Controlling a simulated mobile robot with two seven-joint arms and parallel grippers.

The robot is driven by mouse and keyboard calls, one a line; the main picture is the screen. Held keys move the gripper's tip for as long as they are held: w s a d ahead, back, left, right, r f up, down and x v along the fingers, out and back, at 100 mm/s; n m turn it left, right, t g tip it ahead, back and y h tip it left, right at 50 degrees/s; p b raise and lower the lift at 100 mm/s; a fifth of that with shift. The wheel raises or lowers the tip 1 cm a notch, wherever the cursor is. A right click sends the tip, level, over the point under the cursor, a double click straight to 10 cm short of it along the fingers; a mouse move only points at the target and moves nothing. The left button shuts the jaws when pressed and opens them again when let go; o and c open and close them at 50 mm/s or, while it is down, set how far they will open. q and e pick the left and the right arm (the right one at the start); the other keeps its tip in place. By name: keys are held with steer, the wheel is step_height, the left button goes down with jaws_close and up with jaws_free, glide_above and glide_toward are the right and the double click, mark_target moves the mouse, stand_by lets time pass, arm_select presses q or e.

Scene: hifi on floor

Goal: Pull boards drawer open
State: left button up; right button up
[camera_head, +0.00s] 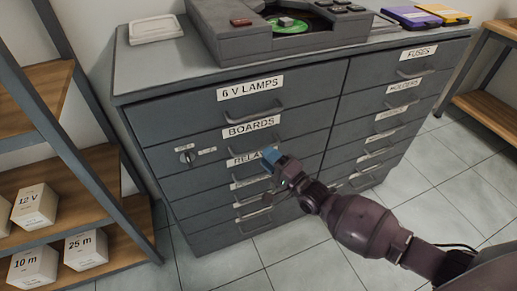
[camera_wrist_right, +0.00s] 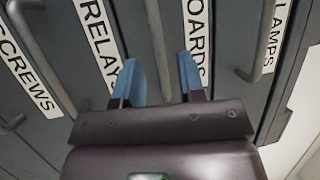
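The grey cabinet's boards drawer (camera_head: 225,146), labelled BOARDS, is second from the top in the left column and looks shut. Its label (camera_wrist_right: 196,35) and bar handle (camera_wrist_right: 154,40) show in the wrist view; in the head view my gripper hides much of the handle. My right gripper (camera_head: 270,158) is at the drawer front, blue fingertips toward it. In the wrist view its fingers (camera_wrist_right: 160,82) are apart, with the handle lying between them in the picture; I cannot tell whether they reach around it. My left gripper is not in view.
A small knob (camera_head: 187,157) sits left on the drawer front. The lamps drawer handle (camera_head: 262,113) is above; the relays label (camera_wrist_right: 98,40) is beside. A record player (camera_head: 240,45) stands on top. A shelf with boxes (camera_head: 35,205) is at left. Tiled floor (camera_head: 330,258) lies in front.

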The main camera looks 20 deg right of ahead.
mark_target(259, 148)
steer(key=shift+x, duration=2.05)
jaws_close()
